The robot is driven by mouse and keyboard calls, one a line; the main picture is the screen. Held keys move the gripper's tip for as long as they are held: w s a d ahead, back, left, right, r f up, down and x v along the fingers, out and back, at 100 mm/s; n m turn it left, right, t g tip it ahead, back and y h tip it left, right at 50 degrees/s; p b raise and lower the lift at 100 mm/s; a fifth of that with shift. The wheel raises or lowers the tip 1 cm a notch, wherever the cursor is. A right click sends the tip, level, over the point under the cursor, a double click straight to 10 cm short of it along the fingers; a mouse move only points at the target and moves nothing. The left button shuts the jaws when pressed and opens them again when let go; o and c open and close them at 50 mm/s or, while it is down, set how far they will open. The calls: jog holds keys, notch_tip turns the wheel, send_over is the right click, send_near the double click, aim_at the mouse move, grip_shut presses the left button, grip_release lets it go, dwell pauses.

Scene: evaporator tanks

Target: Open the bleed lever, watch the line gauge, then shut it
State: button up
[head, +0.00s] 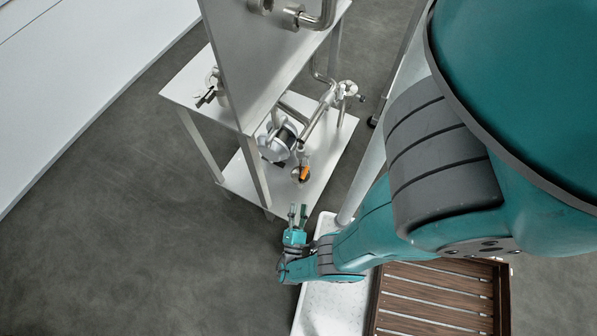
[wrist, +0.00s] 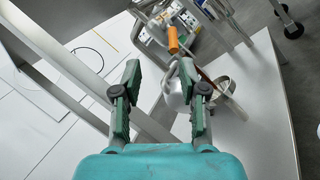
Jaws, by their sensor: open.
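A small orange lever (head: 304,173) sits on steel pipework low on the metal stand. In the wrist view the orange lever (wrist: 173,40) is beyond the fingertips and a little right of the middle. I take it for the bleed lever. My gripper (head: 298,211) is open and empty, just below the lever in the head view and apart from it. In the wrist view my gripper (wrist: 160,72) has its two fingers spread wide. I cannot make out a line gauge with a readable face in either view.
A metal stand (head: 190,82) carries pipes and a round silver unit (head: 277,143) beside the lever. A white tray (head: 331,300) and a brown slatted rack (head: 432,300) are at lower right. The grey floor (head: 130,230) at left is clear.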

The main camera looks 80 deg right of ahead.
jog(key=shift+a, duration=0.4)
jog(key=shift+s, duration=0.1)
